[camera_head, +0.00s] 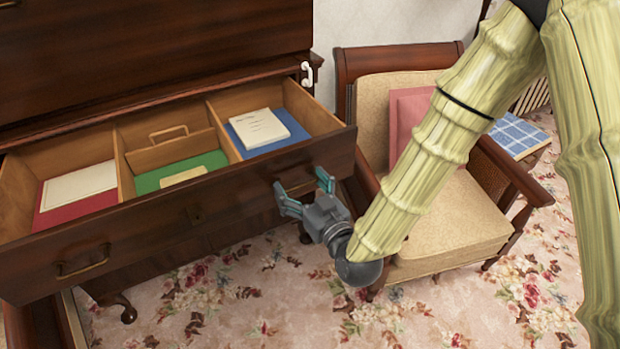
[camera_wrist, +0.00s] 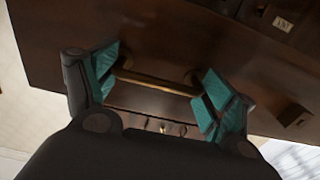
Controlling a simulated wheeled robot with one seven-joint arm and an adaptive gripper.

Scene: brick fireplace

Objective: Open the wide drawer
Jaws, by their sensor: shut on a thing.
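The wide drawer (camera_head: 150,228) of the dark wood cabinet is pulled out, and its divided inside shows from above in the head view. It has a brass handle near its left end (camera_head: 83,262) and another near its right end. My gripper (camera_head: 305,190) is at the right handle, its teal fingers against the drawer front. In the wrist view, the brass handle bar (camera_wrist: 155,82) runs between the teal fingers of my gripper (camera_wrist: 158,88). The gripper is shut on this handle. The fingers partly hide the handle in the head view.
The drawer holds red, green and blue folders with papers (camera_head: 258,128) on top. A cushioned armchair (camera_head: 440,225) stands close on the right, beside my arm. A white hook-shaped item (camera_head: 307,75) is on the cabinet's side. Floral carpet (camera_head: 240,300) lies clear in front.

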